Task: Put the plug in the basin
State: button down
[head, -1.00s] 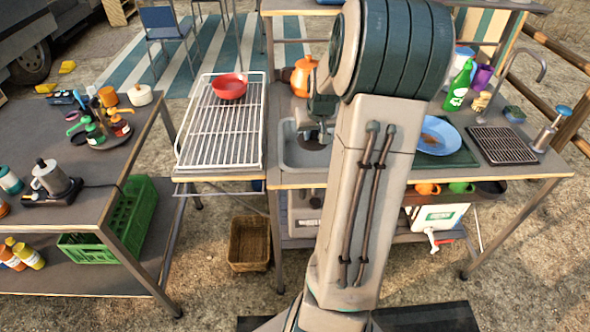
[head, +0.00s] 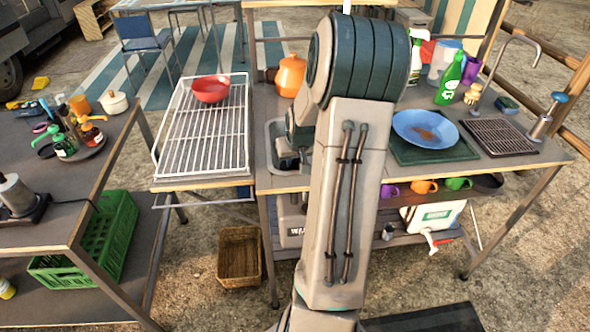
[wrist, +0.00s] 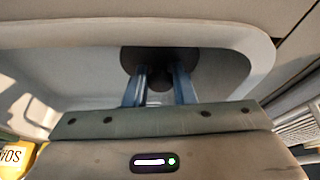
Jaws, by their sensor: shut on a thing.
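The basin (head: 271,135) is a pale grey sink set in the counter, partly hidden behind my arm in the head view. Its light wall and rounded rim (wrist: 70,75) fill much of the wrist view. The plug (wrist: 200,58) is a dark round disc with a small knob between the two blue fingers. My gripper (wrist: 160,76) is shut on the plug, with the disc beyond the fingertips and inside the basin's outline. Whether the plug touches the basin floor cannot be told. In the head view, my gripper (head: 288,163) is low over the basin, and the plug is not clear.
A wire drying rack (head: 205,140) with a red bowl (head: 210,89) stands left of the basin. An orange pot (head: 291,76) is behind it. A blue plate (head: 424,129) on a green mat, a green bottle (head: 450,80) and a tall tap (head: 510,50) are to the right.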

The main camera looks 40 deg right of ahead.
aim_at(296, 168)
jog(key=shift+f, duration=1.75)
jog(key=shift+f, duration=0.15)
jog(key=c, duration=1.2)
grip_release()
